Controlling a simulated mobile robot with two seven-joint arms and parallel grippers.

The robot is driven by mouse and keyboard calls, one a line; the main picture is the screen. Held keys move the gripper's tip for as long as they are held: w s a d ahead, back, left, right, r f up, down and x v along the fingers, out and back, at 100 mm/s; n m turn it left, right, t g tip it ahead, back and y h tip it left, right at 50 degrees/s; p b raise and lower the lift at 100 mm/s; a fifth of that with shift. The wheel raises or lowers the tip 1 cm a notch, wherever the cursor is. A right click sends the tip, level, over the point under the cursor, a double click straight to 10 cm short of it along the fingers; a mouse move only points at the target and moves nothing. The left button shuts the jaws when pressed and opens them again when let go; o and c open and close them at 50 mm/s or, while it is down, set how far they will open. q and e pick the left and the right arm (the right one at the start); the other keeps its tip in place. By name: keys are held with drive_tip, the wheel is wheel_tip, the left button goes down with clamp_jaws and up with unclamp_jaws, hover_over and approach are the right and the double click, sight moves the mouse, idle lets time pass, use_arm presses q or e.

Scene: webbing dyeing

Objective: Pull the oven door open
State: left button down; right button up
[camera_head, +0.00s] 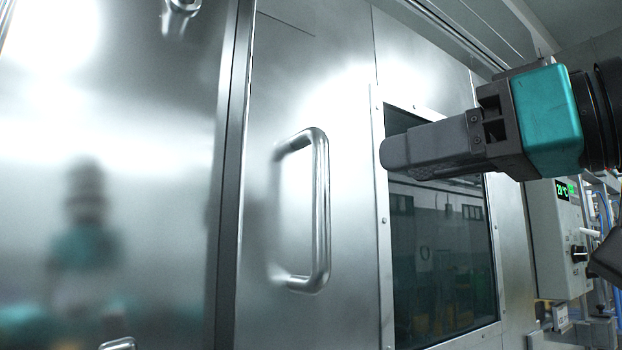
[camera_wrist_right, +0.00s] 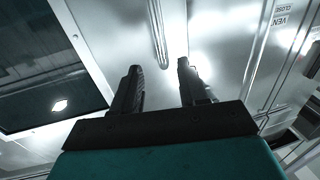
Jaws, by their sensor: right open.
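The oven door (camera_head: 350,255) is a brushed steel panel, and it looks closed in the head view. Its handle (camera_head: 322,210) is a vertical, polished D-shaped bar left of the window. My right gripper (camera_head: 388,153) comes in from the right, in front of the window's upper part. Its tip is to the right of the handle and apart from it. In the right wrist view the two dark fingers of the gripper (camera_wrist_right: 158,70) are spread, with nothing between them. The bar handle (camera_wrist_right: 160,35) shows beyond the fingertips, roughly in line with the gap. My left gripper is not in view.
A dark window (camera_head: 440,265) with a riveted frame is set in the steel front. A control box (camera_head: 560,240) with a green display and knob is at the right. A large shiny steel panel (camera_head: 110,130) lies left of the vertical seam. Room in front of the handle looks clear.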

sight(328, 179)
drive_tip(key=p+x, duration=0.1)
drive_tip(key=x, duration=1.1)
drive_tip(key=shift+w+a, duration=0.1)
drive_tip(key=shift+c, duration=0.3)
clamp_jaws()
